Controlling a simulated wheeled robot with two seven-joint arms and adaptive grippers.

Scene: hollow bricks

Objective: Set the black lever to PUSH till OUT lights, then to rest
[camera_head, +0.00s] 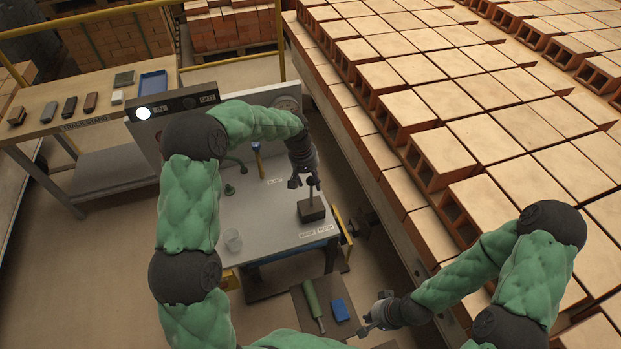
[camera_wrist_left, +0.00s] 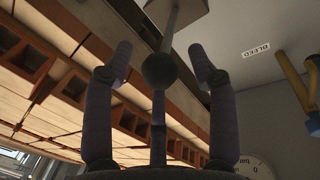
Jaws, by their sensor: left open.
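The black lever (camera_head: 311,193) stands up from a dark block on the grey bench top, with a round knob at its top. Labels (camera_head: 316,232) in front of it seem to read BACK and PUSH. My left gripper (camera_head: 302,180) is open at the knob. In the left wrist view the knob (camera_wrist_left: 160,71) sits between the spread fingers (camera_wrist_left: 161,58), with no clear contact. My right gripper (camera_head: 372,316) is open and empty, low at the front.
A green tool (camera_head: 313,305) and a blue block (camera_head: 340,309) lie on a low stand. Hollow bricks (camera_head: 440,150) fill the right.

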